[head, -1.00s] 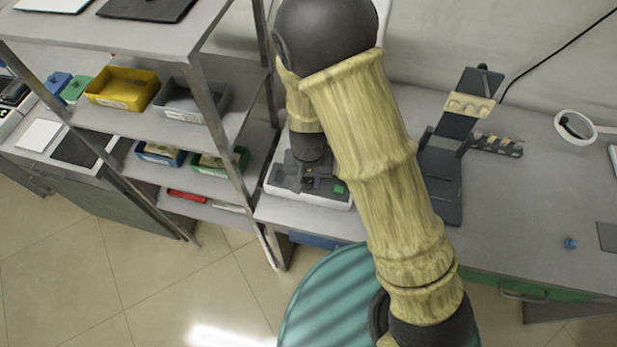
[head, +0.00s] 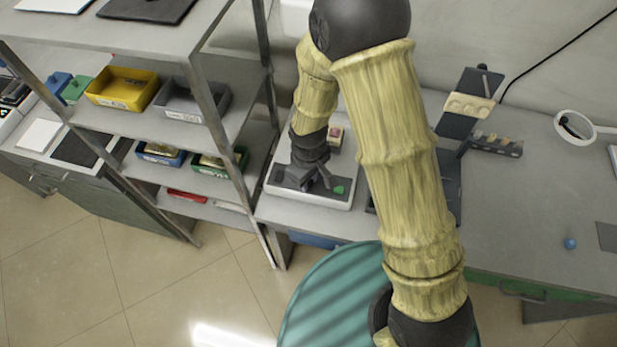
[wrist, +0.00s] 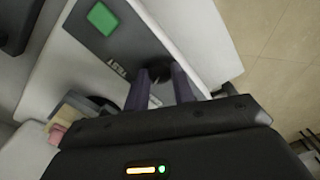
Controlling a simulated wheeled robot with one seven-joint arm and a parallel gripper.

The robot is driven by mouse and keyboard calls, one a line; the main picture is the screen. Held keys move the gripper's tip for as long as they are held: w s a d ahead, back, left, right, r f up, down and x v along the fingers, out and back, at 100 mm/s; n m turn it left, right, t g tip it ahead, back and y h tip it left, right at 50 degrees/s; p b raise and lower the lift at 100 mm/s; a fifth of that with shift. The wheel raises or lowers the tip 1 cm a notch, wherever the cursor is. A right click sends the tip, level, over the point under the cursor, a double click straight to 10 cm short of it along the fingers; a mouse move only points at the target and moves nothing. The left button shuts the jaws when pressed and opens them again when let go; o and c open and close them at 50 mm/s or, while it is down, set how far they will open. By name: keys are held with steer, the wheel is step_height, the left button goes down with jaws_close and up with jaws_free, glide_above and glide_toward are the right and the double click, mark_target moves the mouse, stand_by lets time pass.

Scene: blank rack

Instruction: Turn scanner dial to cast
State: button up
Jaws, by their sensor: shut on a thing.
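The scanner (head: 345,198) is a white box with a dark grey panel on the bench, right of the shelf rack. A green square button (head: 338,190) is on the panel; it also shows in the wrist view (wrist: 102,18). My gripper (head: 322,182) is down at the panel, left of the button. In the wrist view, my gripper's two fingers (wrist: 158,80) are on either side of the dark round dial (wrist: 154,66), shut on it. A small white word is printed beside the dial, possibly "TEST". The dial's pointer is hidden, so I cannot tell its setting.
A yellow and pink piece (head: 335,136) sits at the scanner's back. The metal rack (head: 205,110) with coloured bins stands close on the left. A dark stand (head: 455,125) is to the right behind my arm. The bench farther right is mostly clear.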

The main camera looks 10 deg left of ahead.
steer(key=n, duration=0.5)
steer(key=shift+n, duration=0.3)
stand_by(0.4)
steer(key=o, duration=1)
steer(key=shift+r, duration=0.15)
step_height(320, 180, up, 17)
steer(key=shift+p, duration=0.45)
steer(key=shift+d, duration=0.1)
